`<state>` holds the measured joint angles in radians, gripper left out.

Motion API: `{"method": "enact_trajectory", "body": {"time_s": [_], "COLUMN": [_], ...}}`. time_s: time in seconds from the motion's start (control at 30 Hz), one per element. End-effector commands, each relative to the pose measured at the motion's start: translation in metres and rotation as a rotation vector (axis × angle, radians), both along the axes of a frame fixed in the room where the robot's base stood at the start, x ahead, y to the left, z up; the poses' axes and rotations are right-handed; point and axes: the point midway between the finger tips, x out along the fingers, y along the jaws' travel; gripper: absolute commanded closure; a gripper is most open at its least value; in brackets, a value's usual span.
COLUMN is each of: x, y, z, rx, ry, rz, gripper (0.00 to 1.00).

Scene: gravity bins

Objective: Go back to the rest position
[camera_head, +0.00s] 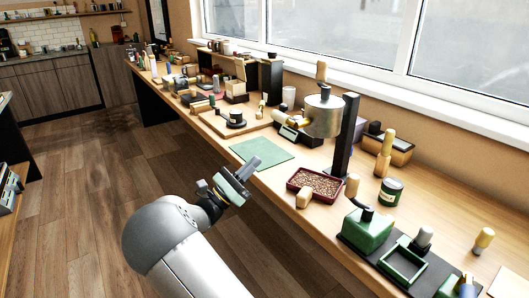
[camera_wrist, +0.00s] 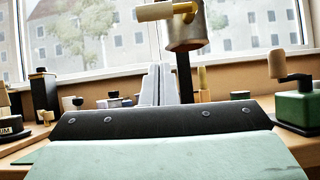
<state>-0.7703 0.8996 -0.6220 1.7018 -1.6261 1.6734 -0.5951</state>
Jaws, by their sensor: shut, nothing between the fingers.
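My gripper (camera_head: 250,166) hangs in the air at the front edge of the long wooden bench, just before the flat green mat (camera_head: 270,148). In the wrist view its grey fingers (camera_wrist: 158,85) are together and hold nothing. They point level toward the window side. The fingers stand apart from every object on the bench.
A dark red tray of brown grains (camera_head: 315,184), a metal hopper on a black post (camera_head: 347,135) and a green hand-cranked box (camera_head: 367,232) stand right of my gripper. Many small items crowd the far bench. The floor (camera_head: 75,200) at left is clear.

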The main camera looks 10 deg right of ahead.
Motion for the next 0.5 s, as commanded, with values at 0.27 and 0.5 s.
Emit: {"method": "enact_trajectory", "body": {"time_s": [0.27,0.5], "x": [-0.012,-0.093], "y": [0.006,-0.096], "z": [-0.011,-0.017], "rx": [0.043,0.577], "ry": [-0.001,-0.091], "rz": [-0.021,-0.258], "gripper": [1.0,1.0]}}
